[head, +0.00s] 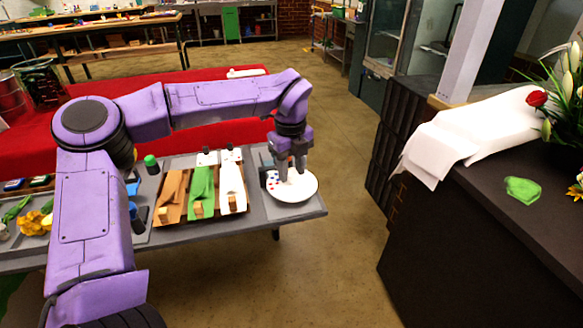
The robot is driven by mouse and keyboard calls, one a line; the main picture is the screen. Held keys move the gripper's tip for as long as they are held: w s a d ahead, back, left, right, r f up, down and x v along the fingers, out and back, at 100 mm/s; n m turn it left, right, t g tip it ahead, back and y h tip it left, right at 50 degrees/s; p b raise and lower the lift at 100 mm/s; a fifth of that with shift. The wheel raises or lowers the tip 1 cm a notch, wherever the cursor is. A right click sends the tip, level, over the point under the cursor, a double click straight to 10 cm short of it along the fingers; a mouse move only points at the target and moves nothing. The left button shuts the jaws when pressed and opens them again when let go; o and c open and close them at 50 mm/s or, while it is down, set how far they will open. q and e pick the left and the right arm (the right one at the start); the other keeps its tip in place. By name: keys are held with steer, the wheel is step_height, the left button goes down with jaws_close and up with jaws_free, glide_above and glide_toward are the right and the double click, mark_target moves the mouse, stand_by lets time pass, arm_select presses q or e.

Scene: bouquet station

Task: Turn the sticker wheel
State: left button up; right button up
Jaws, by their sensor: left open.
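The sticker wheel (296,190) is a white round disc with small red and blue stickers on it. It lies at the right end of the grey table (315,208). My left gripper (291,176) points down over the disc, with its fingers apart at or just above its surface. I cannot tell whether the fingers touch it. The gripper hides part of the disc's far side. My right gripper is not in view.
Left of the wheel, a wooden tray (160,219) holds brown, green and white wraps. A green-capped bottle (151,164) stands behind it. At the right, a dark counter (480,245) holds white paper (470,130) and flowers (566,90). Open floor separates table and counter.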

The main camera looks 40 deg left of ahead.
mark_target(290, 173)
arm_select(q)
step_height(290, 173, up, 10)
steer(key=shift+r, duration=0.25)
steer(key=shift+s+a+f, duration=0.1)
steer(key=shift+s, duration=0.1)
